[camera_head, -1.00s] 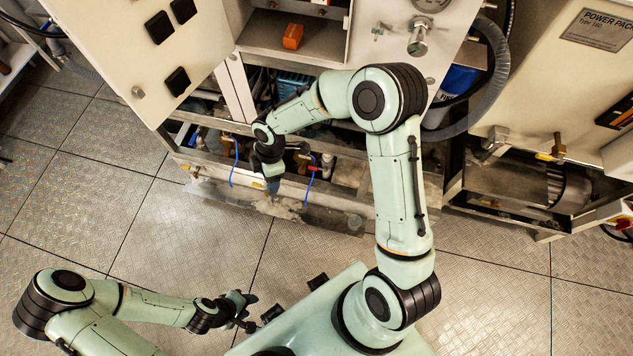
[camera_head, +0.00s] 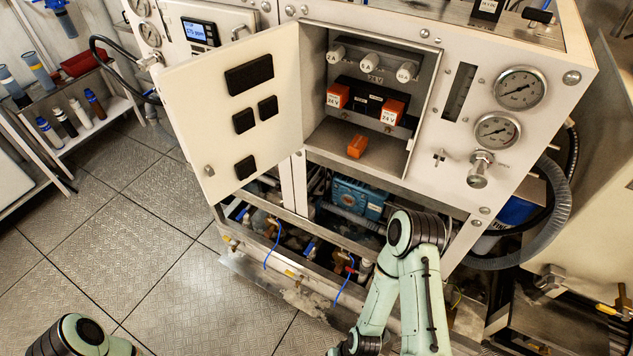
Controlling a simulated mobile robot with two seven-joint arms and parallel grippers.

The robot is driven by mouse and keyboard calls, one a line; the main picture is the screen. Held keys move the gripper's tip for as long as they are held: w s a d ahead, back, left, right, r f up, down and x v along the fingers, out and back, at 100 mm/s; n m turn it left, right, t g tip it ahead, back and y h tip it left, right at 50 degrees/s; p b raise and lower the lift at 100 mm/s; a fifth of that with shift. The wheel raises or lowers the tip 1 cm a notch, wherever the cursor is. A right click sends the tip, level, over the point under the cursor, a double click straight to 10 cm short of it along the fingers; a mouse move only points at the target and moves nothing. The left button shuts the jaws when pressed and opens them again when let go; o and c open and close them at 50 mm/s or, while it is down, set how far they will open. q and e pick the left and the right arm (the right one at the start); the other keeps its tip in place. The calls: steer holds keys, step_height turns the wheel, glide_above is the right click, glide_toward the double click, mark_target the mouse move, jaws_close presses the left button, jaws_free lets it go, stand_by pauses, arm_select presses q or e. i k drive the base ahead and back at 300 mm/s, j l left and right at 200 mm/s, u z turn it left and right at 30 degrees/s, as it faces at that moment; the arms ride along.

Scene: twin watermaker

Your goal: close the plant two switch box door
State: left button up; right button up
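The switch box door (camera_head: 218,112) is a cream panel with several black rectangles on its inner face. It stands wide open, swung out to the left of the switch box (camera_head: 329,130). The open box shows white fuse holders at the top, orange blocks below, and a loose orange block (camera_head: 357,146) on its floor. My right arm stands in front of the machine's lower right, below the box and apart from the door. Its gripper is outside the picture. My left arm shows only a piece at the bottom left, with its gripper out of view.
Two gauges (camera_head: 519,88) and a valve knob (camera_head: 478,170) sit right of the box. A grey hose (camera_head: 562,215) curves at the right. A shelf with bottles (camera_head: 95,104) stands at the far left. The floor (camera_head: 150,240) left of the machine is clear.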

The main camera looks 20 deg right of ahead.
mark_target(235, 108)
steer(key=i+j+z, duration=0.2)
steer(key=z, duration=0.2)
steer(key=i+j+z, duration=0.2)
steer(key=j+z, duration=0.25)
steer(key=i+j+z, duration=0.1)
steer(key=j+z, duration=1.6)
